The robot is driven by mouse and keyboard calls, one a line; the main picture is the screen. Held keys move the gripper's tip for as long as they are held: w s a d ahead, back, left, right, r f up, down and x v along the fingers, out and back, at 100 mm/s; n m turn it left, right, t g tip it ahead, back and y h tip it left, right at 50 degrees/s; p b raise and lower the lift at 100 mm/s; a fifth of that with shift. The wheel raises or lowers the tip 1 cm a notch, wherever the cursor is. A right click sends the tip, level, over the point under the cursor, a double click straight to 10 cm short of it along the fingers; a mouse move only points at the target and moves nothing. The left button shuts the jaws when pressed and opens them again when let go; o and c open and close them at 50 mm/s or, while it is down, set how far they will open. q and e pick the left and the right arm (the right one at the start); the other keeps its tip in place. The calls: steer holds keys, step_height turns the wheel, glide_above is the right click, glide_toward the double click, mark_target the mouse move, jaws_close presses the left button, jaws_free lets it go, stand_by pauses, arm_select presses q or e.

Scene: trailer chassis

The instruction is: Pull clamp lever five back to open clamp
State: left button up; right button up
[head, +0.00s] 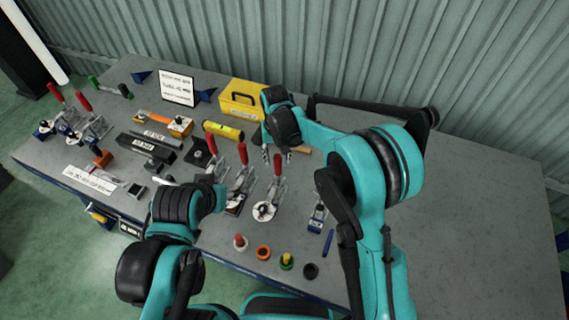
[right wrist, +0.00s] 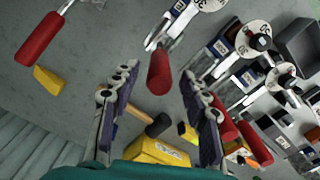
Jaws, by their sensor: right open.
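Several toggle clamps with red lever handles stand on the grey table. The clamp lever (head: 277,166) nearest my right gripper (head: 277,153) has a red upright handle; its number cannot be read. In the right wrist view the right gripper (right wrist: 159,80) is open, its fingers wide apart. A red handle (right wrist: 159,72) shows in the gap between them, with no grip on it. Other red levers stand at its left in the head view, such as this one (head: 243,154). My left gripper (head: 208,197) is low in the middle; its fingers are hidden.
A yellow box (head: 241,99) and a yellow cylinder (head: 223,130) lie behind the clamps. Several small coloured round parts sit near the front edge, one of them orange (head: 263,252). More red-lever clamps stand at the far left. The table's right side is clear.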

mark_target(278, 169)
step_height(278, 169, down, 7)
steer(key=shift+f+b, duration=0.1)
steer(key=shift+b, duration=0.35)
steer(key=shift+w, duration=0.1)
jaws_close()
